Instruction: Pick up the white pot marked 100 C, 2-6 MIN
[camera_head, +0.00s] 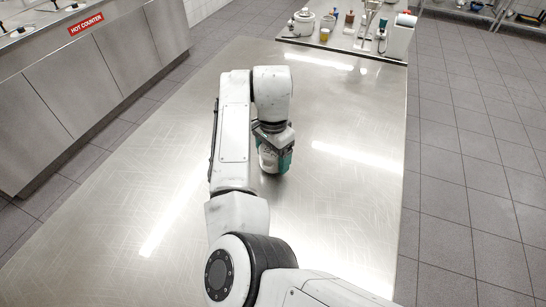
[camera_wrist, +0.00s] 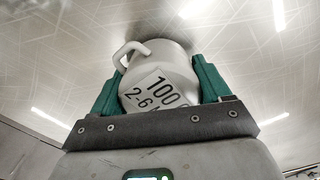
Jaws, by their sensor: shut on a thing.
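The white pot (camera_wrist: 160,68) fills the middle of the wrist view. Its side shows dark print reading "100" and "2-6", with the rest cut off by my gripper's mount. A handle loop sticks out at its upper left. My gripper (camera_wrist: 158,88) has its two green fingers on either side of the pot, shut on it. In the head view my gripper (camera_head: 274,160) is low over the steel table, with the pot (camera_head: 269,162) mostly hidden by the fingers and wrist. I cannot tell whether the pot touches the table.
The steel table (camera_head: 330,190) is bare around my gripper. At its far end stand a white lidded pot (camera_head: 303,22), small bottles and a white device (camera_head: 400,36). A counter marked HOT COUNTER (camera_head: 85,24) is at the left. Tiled floor (camera_head: 470,170) lies to the right.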

